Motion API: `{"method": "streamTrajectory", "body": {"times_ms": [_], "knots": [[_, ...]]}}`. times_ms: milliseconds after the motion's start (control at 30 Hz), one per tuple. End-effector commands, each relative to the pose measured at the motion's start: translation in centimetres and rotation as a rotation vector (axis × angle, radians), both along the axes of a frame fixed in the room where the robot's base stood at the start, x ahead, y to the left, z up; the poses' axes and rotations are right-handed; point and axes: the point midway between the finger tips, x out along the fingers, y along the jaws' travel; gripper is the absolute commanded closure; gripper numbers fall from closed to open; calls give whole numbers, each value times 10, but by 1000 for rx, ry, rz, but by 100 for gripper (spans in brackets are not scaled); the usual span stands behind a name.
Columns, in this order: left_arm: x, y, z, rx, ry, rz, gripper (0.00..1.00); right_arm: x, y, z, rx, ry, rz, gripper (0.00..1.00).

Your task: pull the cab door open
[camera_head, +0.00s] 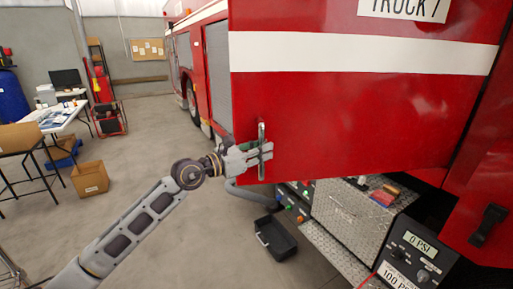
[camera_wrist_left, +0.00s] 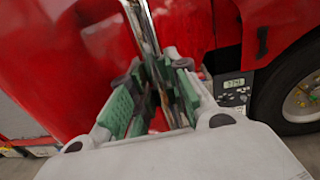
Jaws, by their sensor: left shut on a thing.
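The red cab door (camera_head: 370,115) with a white stripe fills the upper right of the head view and stands swung out from the truck. Its upright metal handle (camera_head: 261,135) is near the door's lower left edge. My left gripper (camera_head: 258,152) is shut on the handle. In the left wrist view the green-padded fingers (camera_wrist_left: 152,100) lie on either side of the metal handle bar (camera_wrist_left: 141,25), with the red door (camera_wrist_left: 75,60) behind. My right gripper is in neither view.
A black bin (camera_head: 276,238) sits on the floor. A table (camera_head: 55,118) and a cardboard box (camera_head: 90,178) stand at left. The middle floor is clear.

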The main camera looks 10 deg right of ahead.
Motion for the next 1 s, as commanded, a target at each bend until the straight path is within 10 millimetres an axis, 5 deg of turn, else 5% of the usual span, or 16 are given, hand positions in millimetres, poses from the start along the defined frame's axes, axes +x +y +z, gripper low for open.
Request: {"method": "streamTrajectory", "body": {"times_ms": [600, 633, 767, 1000], "knots": [[-4, -4, 4, -5, -7, -3, 100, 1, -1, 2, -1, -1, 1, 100], [-3, -4, 4, -5, -7, -3, 79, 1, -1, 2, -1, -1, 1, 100], [-3, -4, 3, -4, -5, -3, 62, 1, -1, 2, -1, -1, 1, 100], [-4, -4, 2, -3, -4, -4, 59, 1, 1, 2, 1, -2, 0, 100]]}}
